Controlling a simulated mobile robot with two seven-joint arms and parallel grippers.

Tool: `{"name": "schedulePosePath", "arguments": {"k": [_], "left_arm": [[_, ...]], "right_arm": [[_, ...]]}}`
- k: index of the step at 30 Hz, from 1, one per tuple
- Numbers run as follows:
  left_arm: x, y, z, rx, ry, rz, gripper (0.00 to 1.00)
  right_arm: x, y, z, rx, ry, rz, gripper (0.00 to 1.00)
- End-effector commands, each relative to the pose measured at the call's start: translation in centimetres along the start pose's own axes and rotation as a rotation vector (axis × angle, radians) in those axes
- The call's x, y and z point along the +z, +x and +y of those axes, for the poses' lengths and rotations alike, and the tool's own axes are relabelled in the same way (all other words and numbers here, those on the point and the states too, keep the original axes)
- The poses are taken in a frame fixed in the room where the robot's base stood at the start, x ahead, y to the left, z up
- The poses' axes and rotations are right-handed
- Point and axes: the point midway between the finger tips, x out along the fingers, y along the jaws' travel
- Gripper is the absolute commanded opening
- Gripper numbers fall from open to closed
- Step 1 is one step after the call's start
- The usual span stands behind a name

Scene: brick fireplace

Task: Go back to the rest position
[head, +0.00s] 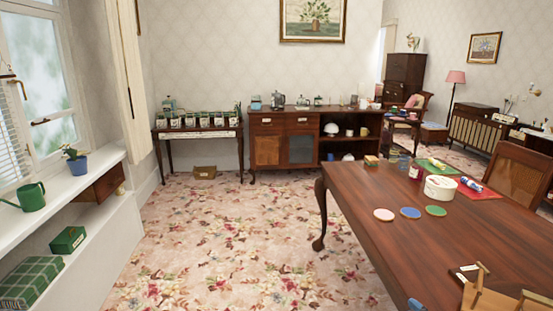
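Neither my left nor my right gripper shows in the head view, and no part of my arms is in sight. The task line names no object. The nearest furniture is a dark wooden table (370,215) on the right, with its curved leg standing on the floral carpet (225,240).
On the table are three round coasters, a white round container (440,188), a red mat (486,191) and a wooden rack (485,290). A chair (515,170) stands beyond it. A window shelf (65,205) runs along the left. Carpet between is clear; a sideboard (268,150) stands behind.

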Motion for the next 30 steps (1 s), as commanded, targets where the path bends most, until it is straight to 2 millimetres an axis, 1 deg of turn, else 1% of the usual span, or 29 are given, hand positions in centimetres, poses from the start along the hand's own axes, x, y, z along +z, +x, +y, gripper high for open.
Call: {"name": "schedulePosePath", "arguments": {"k": [1,6,8,9,11,12,14,15,18,21,24,30], "left_arm": [[-0.1,0.0,0.0,0.0,0.0,0.001,0.51],[-0.2,-0.1,0.0,0.0,0.001,0.004,0.51],[-0.3,-0.1,0.0,0.0,0.001,0.005,0.51],[-0.3,-0.1,0.0,0.0,0.001,0.006,0.51],[-0.3,-0.1,0.0,0.0,0.001,0.006,0.51],[-0.3,-0.1,0.0,0.0,0.001,0.006,0.51],[-0.3,-0.1,0.0,0.0,0.001,0.006,0.51],[-0.3,-0.1,0.0,0.0,0.001,0.006,0.51],[-0.3,-0.1,0.0,0.0,0.001,0.006,0.51],[-0.3,-0.1,0.0,0.0,0.0,0.006,0.51],[-0.3,-0.1,0.0,0.0,0.0,0.006,0.51],[-0.3,-0.1,0.0,0.0,0.0,0.005,0.51]], "right_arm": [[1.1,-1.8,-1.3,0.0,0.008,0.005,0.85],[4.1,-7.0,-4.3,0.014,0.051,-0.001,0.85],[5.4,-8.8,-5.2,0.021,0.076,-0.019,0.85],[6.3,-10.1,-5.8,0.026,0.094,-0.037,0.85],[7.8,-12.0,-6.6,0.034,0.121,-0.07,0.85],[8.9,-13.2,-7.1,0.039,0.142,-0.094,0.85],[10.5,-15.0,-7.9,0.047,0.173,-0.133,0.85],[11.7,-16.2,-8.4,0.051,0.191,-0.16,0.85],[14.5,-18.7,-9.5,0.06,0.227,-0.229,0.85],[16.3,-20.6,-10.2,0.065,0.247,-0.276,0.85],[17.2,-21.6,-10.4,0.067,0.252,-0.301,0.85],[17.5,-21.9,-10.5,0.067,0.252,-0.308,0.85]]}}
